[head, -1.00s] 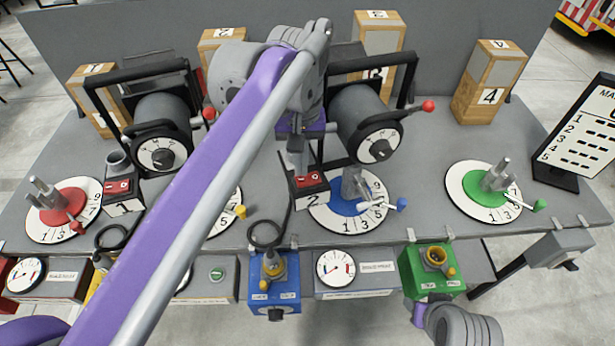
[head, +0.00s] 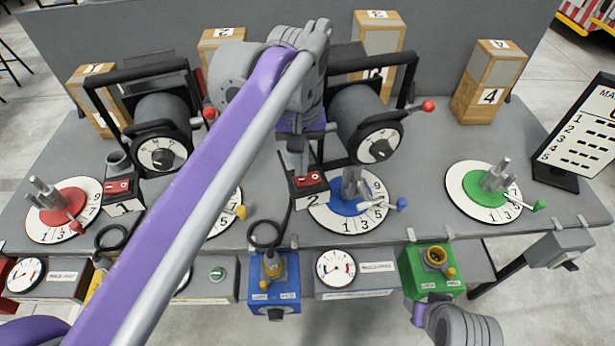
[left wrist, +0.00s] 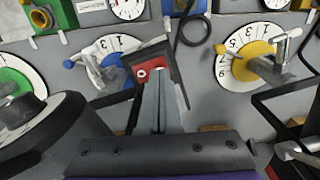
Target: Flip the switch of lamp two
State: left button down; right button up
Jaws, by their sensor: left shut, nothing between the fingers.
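The lamp two switch is a small dark box with a red rocker top, marked 2 (head: 309,184), on the table left of the blue dial. It also shows in the left wrist view (left wrist: 150,72), with a white round mark on its red face. Lamp two (head: 368,122) is the dark cylinder with a white dial behind it. My left gripper (head: 297,168) is shut and empty, pointing down just at the switch's rear. In the left wrist view its fingertips (left wrist: 158,84) overlap the switch; I cannot tell whether they touch.
The blue dial (head: 322,214) stands right of the switch, and a green dial (head: 465,201) further right. The lamp one switch (head: 120,190) and lamp one (head: 162,125) are at left. A dark cable (head: 265,235) loops at the table's front edge.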

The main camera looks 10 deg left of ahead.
aim_at(301, 179)
pick_arm(q)
jog(key=shift+f+b, duration=0.5)
jog(key=shift+f, duration=0.45)
pick_arm(e)
jog(key=shift+s+f, duration=0.15)
jog(key=shift+f, duration=0.4)
pick_arm(q)
jog(key=shift+r, duration=0.1)
jog(key=shift+r+p, duration=2.55)
jog(key=shift+r, duration=1)
jog(key=shift+w, duration=0.1)
pick_arm(e)
notch_tip(301, 179, up, 6)
jog(key=w, duration=0.2)
pick_arm(q)
jog(key=shift+f, duration=0.1)
pick_arm(e)
jog(key=shift+r, duration=0.1)
jog(key=shift+s, duration=0.15)
